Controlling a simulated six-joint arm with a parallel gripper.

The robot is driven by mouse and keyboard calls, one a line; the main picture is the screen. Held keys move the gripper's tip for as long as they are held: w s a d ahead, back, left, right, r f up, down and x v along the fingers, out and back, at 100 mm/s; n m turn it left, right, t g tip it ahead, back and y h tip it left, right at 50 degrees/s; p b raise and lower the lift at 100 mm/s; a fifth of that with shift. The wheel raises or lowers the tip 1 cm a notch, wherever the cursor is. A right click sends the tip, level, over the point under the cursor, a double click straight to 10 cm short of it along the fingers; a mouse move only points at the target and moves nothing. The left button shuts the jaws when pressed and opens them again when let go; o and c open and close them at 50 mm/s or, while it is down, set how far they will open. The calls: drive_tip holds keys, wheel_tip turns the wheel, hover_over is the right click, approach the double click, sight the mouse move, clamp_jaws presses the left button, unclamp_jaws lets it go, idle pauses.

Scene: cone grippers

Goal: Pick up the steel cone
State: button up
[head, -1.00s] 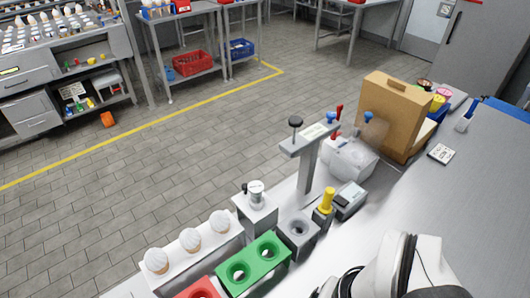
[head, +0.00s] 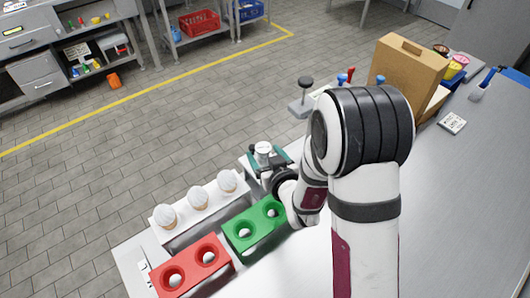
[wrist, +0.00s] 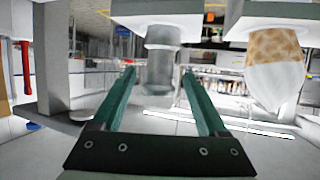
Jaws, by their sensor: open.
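The steel cone (head: 264,150) is a small grey metal piece standing in its pale block behind the green holder. In the wrist view, which looks upside down, the steel cone (wrist: 161,62) hangs from the block in the middle. My gripper (head: 268,160) is right at the steel cone in the head view, partly hidden behind my arm. In the wrist view its two teal fingers (wrist: 158,72) are spread wide, with the cone lined up between their tips. A gap shows on both sides of the cone. I cannot tell how far the tips reach past it.
A white rack (head: 203,208) with 3 topped cones stands left of the steel cone; one cone (wrist: 275,65) is close by in the wrist view. The green holder (head: 240,247) and red holder (head: 190,270) are in front. A cardboard case (head: 408,75) stands at the back right.

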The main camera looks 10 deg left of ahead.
drive_tip(key=shift+x, duration=0.85)
drive_tip(key=shift+r, duration=0.1)
clamp_jaws()
